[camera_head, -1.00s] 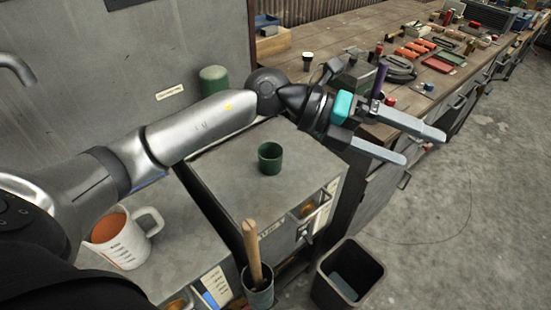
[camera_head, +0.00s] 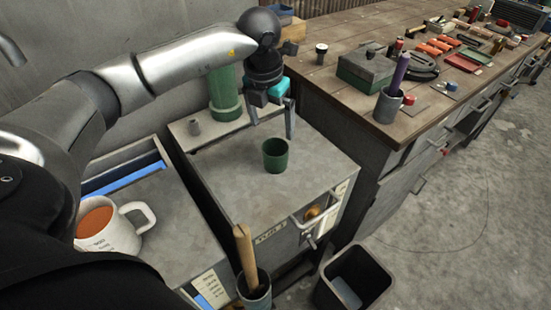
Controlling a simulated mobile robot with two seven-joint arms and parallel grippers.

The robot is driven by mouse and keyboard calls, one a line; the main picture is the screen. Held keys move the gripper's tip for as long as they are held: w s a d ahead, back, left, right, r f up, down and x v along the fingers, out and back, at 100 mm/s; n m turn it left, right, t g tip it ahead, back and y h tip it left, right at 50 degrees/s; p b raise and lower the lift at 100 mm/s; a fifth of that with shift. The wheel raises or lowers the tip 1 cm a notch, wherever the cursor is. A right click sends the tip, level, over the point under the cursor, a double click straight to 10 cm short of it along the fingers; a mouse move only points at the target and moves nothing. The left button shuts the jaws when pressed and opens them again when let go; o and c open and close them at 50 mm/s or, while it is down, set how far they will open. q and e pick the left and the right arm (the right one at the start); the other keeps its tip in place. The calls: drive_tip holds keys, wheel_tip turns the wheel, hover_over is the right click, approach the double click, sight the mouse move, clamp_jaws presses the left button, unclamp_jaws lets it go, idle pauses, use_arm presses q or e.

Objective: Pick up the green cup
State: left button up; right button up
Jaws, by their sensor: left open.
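The green cup (camera_head: 275,156) stands upright on the grey top of a metal cabinet (camera_head: 238,200), with its open mouth facing up. My left gripper (camera_head: 271,131) hangs above and behind the cup, fingers pointing down. Its two fingers are spread, with nothing between them. The right finger's tip comes close to the cup's far rim in the picture; I cannot tell whether it touches. My right gripper is not in view.
A wooden handle (camera_head: 245,258) sticks up in front, near a black bin (camera_head: 353,285). A cluttered workbench (camera_head: 330,78) is at right.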

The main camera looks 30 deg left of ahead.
sight(275, 149)
use_arm(q)
drive_tip(key=shift+w+d+f+b, duration=0.1)
drive_tip(key=shift+w+f+b, duration=0.05)
drive_tip(key=shift+f, duration=1.35)
drive_tip(key=shift+w+d+f+b, duration=0.1)
drive_tip(key=shift+f, duration=1.45)
drive_tip(key=shift+w+d+f+b, duration=0.1)
drive_tip(key=shift+w+f+b, duration=0.05)
drive_tip(key=shift+f, duration=1.35)
drive_tip(key=c, duration=1.2)
drive_tip(key=shift+r, duration=0.1)
